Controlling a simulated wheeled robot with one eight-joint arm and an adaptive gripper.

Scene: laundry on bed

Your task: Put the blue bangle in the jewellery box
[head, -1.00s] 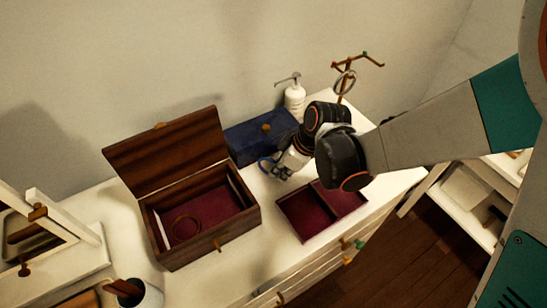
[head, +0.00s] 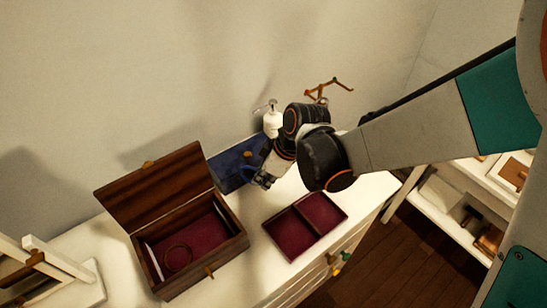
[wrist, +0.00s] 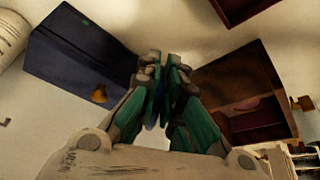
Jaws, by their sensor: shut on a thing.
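The open wooden jewellery box (head: 236,251) stands on the white dresser, lid raised, with a red lining and a thin brown bangle (head: 190,252) inside. It also shows at the right of the wrist view (wrist: 235,80). My gripper (head: 262,181) is beyond and to the right of the box, in front of the blue box. In the wrist view my gripper (wrist: 163,85) is shut on the blue bangle (wrist: 163,108), a thin dark blue strip seen nearly edge-on between the fingers. Most of the bangle is hidden by the fingers.
A closed blue box (head: 232,166) with a knob stands behind my gripper. A red-lined divided tray (head: 292,235) lies to the right of the jewellery box. A white pump bottle (head: 272,122) and a wooden stand (head: 322,88) are at the back. A mirror (head: 22,275) stands at left.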

